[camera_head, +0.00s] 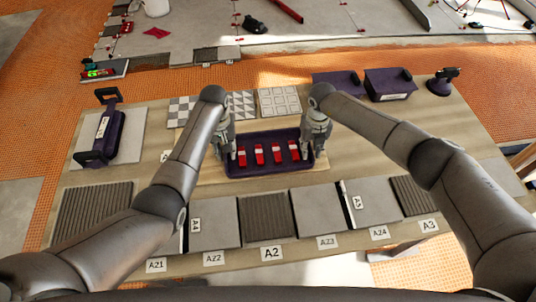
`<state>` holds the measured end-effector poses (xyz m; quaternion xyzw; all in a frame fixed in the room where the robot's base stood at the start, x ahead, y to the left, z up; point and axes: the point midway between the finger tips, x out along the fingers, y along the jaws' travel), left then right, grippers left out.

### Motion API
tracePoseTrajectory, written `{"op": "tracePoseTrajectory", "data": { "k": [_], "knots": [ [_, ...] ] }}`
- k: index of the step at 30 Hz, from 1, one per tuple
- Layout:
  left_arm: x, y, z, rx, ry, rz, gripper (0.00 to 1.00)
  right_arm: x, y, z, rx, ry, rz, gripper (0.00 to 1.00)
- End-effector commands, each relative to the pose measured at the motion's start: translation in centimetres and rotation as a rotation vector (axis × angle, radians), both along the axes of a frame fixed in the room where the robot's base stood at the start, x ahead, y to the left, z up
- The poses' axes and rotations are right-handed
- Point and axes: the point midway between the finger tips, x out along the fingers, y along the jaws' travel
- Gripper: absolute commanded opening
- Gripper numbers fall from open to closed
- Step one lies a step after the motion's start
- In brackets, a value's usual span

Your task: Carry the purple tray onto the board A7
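The dark purple tray (272,171) stands near the middle of the table with several red-and-white pieces in a row inside it. It seems to rest on a pale wooden board (208,174) that shows past its left end. My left gripper (229,154) points down at the tray's left end. My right gripper (317,154) points down at its right end. The fingertips are small and dark against the tray, so I cannot tell whether they are closed on its ends. I cannot read an A7 label; a tag left of the tray is partly hidden by my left arm.
Grey slabs and ribbed panels (267,219) line the table's front, labelled A21, A22, A2, A23, A24 and A3. Patterned tiles (280,101) lie behind the tray. Purple boxes (388,84) stand at the back right.

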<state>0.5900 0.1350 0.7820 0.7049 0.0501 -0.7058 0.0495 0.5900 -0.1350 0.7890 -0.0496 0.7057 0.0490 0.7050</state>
Motion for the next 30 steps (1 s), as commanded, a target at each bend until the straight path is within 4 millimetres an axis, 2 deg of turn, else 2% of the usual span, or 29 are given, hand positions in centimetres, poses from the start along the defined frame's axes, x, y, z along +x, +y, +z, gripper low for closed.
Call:
{"op": "tracePoseTrajectory", "data": {
  "k": [5, 8, 15, 21, 26, 30],
  "knots": [
    [0.1, -0.1, 0.8, -0.001, -0.001, 0.000, 0.27, 0.0, 0.1, 0.0, 0.001, 0.000, 0.001, 0.27],
    [0.1, -0.1, 2.2, -0.001, -0.004, 0.000, 0.27, 0.0, 0.1, 0.0, 0.001, 0.000, 0.001, 0.27],
    [0.2, 0.0, 7.5, -0.001, -0.005, 0.000, 0.27, 0.0, 0.1, 0.0, 0.001, 0.000, 0.001, 0.27],
    [0.1, 0.0, 10.7, -0.001, -0.003, 0.000, 0.27, 0.0, 0.1, 0.0, 0.001, 0.000, 0.001, 0.27],
    [0.1, 0.0, 11.8, -0.001, 0.000, 0.000, 0.27, 0.0, 0.1, 0.1, 0.001, -0.001, 0.001, 0.27],
    [0.0, 0.0, 12.0, 0.000, 0.001, 0.000, 0.27, 0.1, 0.1, 1.4, 0.002, -0.003, 0.000, 0.27]
  ]
}}
